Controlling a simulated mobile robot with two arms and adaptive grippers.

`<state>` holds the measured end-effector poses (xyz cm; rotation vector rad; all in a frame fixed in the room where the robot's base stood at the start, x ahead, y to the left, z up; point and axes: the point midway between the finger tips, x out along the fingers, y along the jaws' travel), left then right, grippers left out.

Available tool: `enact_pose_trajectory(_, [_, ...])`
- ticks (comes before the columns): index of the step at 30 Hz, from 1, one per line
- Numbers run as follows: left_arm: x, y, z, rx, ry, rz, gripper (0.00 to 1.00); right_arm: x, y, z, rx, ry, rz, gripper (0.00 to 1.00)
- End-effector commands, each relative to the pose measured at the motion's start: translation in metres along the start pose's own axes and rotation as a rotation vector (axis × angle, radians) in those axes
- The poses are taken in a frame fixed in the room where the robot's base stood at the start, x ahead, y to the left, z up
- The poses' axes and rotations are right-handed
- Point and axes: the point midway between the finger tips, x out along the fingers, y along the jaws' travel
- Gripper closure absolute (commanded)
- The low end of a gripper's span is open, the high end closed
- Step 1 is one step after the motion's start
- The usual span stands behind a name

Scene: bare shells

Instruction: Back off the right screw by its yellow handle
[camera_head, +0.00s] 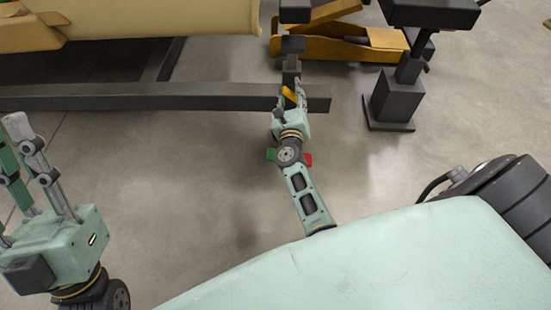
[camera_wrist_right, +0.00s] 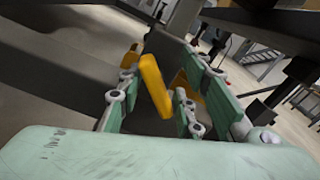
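The yellow handle (camera_head: 289,95) of the screw shows at the end of my right arm in the head view. In the right wrist view the handle (camera_wrist_right: 154,84) stands tilted between the fingers of my right gripper (camera_wrist_right: 162,75). The fingers are apart, with a visible gap on the left side of the handle; whether the right finger touches its lower end I cannot tell. My right gripper (camera_head: 290,93) is small in the head view and partly hides the screw. My left gripper (camera_head: 14,150) is open and empty at the left edge, its fingers pointing up.
A dark beam (camera_head: 200,97) runs along the floor to the screw. A tan shell (camera_head: 160,18) lies above it. A yellow-orange jack-like stand (camera_head: 315,47) is behind, and a dark pedestal (camera_head: 393,98) stands to the right. The grey floor in front is clear.

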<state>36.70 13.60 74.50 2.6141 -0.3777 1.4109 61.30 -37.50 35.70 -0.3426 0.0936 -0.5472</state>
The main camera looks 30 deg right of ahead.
Motion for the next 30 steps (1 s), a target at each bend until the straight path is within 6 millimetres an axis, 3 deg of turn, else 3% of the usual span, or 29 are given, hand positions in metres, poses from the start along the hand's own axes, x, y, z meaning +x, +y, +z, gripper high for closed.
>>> enact_pose_trajectory(1, [0.007,0.0,-0.005,0.0,0.001,0.0,0.69,-0.016,0.002,-0.001,-0.013,0.009,0.009,0.69])
enact_pose_trajectory(11, [0.021,0.0,-0.014,0.0,0.0,0.0,0.69,-0.082,0.001,0.001,-0.019,0.006,0.008,0.69])
enact_pose_trajectory(17, [0.051,0.001,-0.034,0.0,0.001,0.0,0.69,-0.09,0.019,0.015,-0.263,-0.001,0.111,0.69])
enact_pose_trajectory(30, [0.103,0.001,-0.068,0.0,0.0,0.0,0.69,-0.127,0.053,0.019,-0.775,-0.054,0.341,0.69])
